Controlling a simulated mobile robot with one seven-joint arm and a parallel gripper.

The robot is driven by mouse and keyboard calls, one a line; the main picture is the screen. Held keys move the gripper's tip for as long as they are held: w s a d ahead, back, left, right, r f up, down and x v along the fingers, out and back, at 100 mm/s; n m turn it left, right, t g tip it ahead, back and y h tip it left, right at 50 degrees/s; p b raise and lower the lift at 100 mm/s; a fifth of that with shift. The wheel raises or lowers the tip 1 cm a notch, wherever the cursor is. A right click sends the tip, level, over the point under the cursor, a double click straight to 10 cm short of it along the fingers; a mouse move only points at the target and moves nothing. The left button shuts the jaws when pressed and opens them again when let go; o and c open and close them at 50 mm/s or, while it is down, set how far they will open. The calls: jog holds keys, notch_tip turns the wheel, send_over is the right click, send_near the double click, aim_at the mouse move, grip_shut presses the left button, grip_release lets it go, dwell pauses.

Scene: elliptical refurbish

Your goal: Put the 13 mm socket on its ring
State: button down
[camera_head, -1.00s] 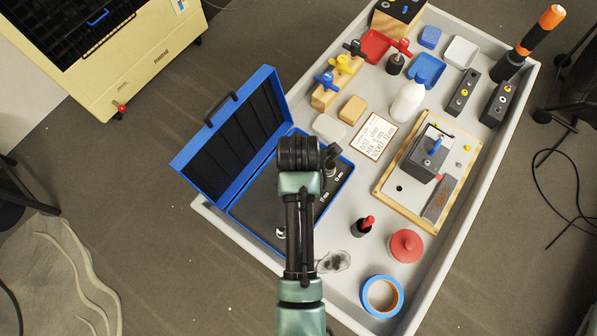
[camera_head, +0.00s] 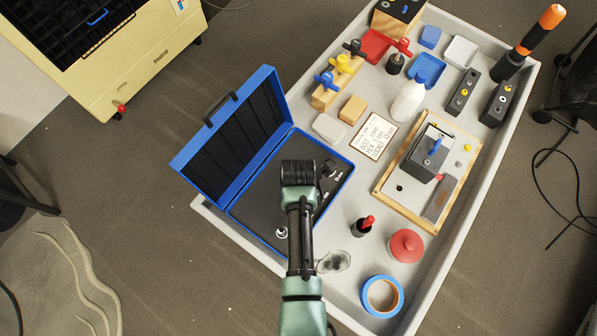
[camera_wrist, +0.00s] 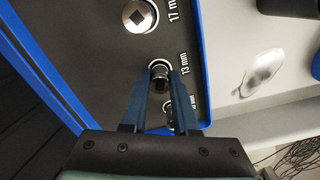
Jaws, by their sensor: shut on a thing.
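My gripper (camera_wrist: 161,80) is shut on a small dark metal socket (camera_wrist: 159,76) in the wrist view. The socket is at the pale ring (camera_wrist: 158,63) beside the printed "13 mm" label (camera_wrist: 184,66). I cannot tell whether it is seated or just above the foam. A larger chrome socket (camera_wrist: 139,16) sits by the "17 mm" label. Another round piece (camera_wrist: 169,108) shows partly between my fingers. In the head view, my wrist hides the fingers and the held socket over the open blue case (camera_head: 258,238).
The case lid (camera_head: 232,128) stands open at the left. A chrome socket (camera_head: 282,232) sits near the case's front corner. On the grey tray to the right are a note card (camera_head: 373,136), a dark bottle with red top (camera_head: 363,226), a red lid (camera_head: 406,246) and blue tape (camera_head: 382,296).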

jog(key=shift+f, duration=0.2)
jog(key=c, duration=0.7)
grip_release()
